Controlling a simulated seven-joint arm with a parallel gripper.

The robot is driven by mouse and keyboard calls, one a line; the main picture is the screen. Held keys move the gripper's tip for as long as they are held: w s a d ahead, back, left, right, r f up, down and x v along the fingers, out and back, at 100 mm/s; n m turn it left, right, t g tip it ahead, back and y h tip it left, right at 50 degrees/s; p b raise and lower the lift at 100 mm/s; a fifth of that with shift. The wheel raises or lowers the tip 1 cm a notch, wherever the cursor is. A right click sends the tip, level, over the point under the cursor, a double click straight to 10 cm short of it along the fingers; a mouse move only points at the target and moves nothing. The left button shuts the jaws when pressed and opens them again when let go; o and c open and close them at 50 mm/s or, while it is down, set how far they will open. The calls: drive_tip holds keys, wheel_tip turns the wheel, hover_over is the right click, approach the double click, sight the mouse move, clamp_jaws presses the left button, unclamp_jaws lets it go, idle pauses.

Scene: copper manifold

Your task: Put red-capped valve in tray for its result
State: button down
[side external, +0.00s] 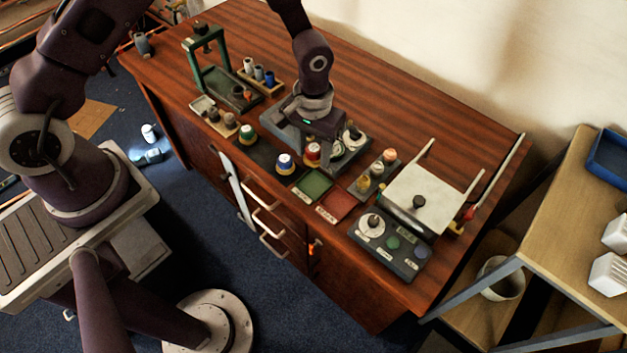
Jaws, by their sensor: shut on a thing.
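The red-capped valve (313,149) has a pale yellowish base and sits under my gripper (317,144). My gripper points down over the dark panel, its fingers shut on the red-capped valve. Whether the valve's base touches the panel is hard to tell. Two shallow trays lie in front of it: a green tray (313,183) and a red tray (336,205), both looking empty. Each has a small label at its front edge, too small to read.
A blue-capped valve (285,163) and a green-capped valve (247,134) stand to the left. A dark panel with white dials (354,136) lies behind. A box with a pale lid (426,197) and a control panel (393,246) stand right. A green frame (210,62) stands back left.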

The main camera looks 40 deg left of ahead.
sight(314, 148)
wheel_tip(314, 148, down, 9)
drive_tip(key=shift+f, duration=0.1)
drive_tip(key=c, duration=0.8)
unclamp_jaws()
drive_tip(key=shift+o, duration=0.2)
wheel_tip(314, 148, up, 12)
drive_tip(key=shift+r, duration=0.2)
